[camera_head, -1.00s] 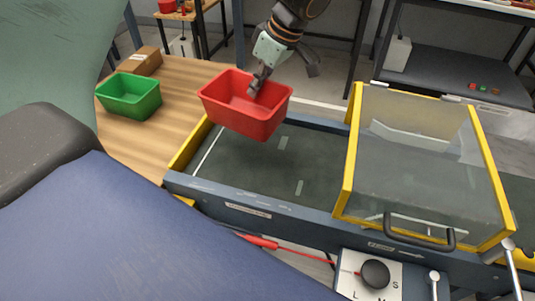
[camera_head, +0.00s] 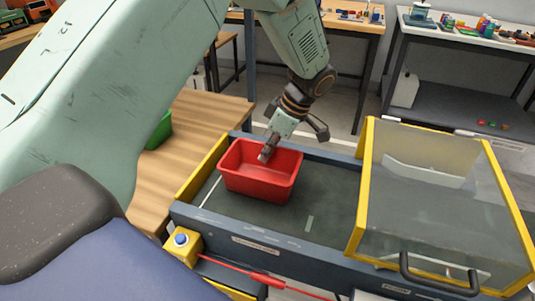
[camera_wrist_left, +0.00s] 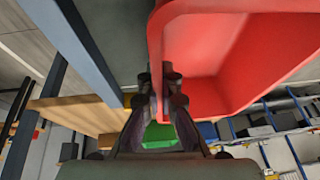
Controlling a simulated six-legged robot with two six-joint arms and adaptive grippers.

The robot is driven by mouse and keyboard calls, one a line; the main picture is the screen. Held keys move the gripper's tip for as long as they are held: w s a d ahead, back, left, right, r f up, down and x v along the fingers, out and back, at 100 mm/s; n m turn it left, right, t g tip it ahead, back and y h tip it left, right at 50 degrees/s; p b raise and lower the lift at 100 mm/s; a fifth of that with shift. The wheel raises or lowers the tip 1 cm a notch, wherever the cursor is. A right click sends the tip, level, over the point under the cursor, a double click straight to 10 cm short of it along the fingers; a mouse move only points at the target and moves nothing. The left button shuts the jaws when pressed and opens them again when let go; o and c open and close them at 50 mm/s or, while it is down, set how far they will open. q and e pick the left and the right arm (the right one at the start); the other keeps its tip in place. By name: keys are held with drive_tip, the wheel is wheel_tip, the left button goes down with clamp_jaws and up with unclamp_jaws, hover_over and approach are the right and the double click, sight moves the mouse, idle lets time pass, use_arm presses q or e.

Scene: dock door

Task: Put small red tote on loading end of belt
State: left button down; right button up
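The small red tote (camera_head: 258,184) is upright over the left end of the dark belt (camera_head: 335,192), just right of the yellow end rail (camera_head: 203,168). It looks low, at or very near the belt surface; I cannot tell whether its base touches. My left gripper (camera_head: 268,152) reaches down to the tote's far wall. In the left wrist view my left fingers (camera_wrist_left: 158,82) lie either side of the red tote's wall (camera_wrist_left: 158,45) and are shut on it. My right gripper is not in view.
A yellow-framed clear cover (camera_head: 440,190) with a dark handle stands over the belt to the right. A green tote (camera_head: 160,132), mostly hidden by my arm, sits on the wooden table (camera_head: 205,112). A yellow box with a blue button (camera_head: 181,241) is at the belt's near left corner.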

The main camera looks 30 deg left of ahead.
use_arm(q)
drive_tip(key=shift+w+d+f, duration=0.2)
drive_tip(key=shift+w+d, duration=0.05)
drive_tip(key=shift+f, duration=0.1)
drive_tip(key=c, duration=1.7)
unclamp_jaws()
drive_tip(key=shift+s+a, duration=0.15)
drive_tip(key=shift+s, duration=0.05)
drive_tip(key=shift+o, duration=0.9)
drive_tip(key=shift+w, duration=0.15)
drive_tip(key=shift+r, duration=0.45)
drive_tip(key=p+v, duration=0.2)
drive_tip(key=v, duration=0.9)
drive_tip(key=shift+d, duration=0.35)
drive_tip(key=shift+r, duration=0.1)
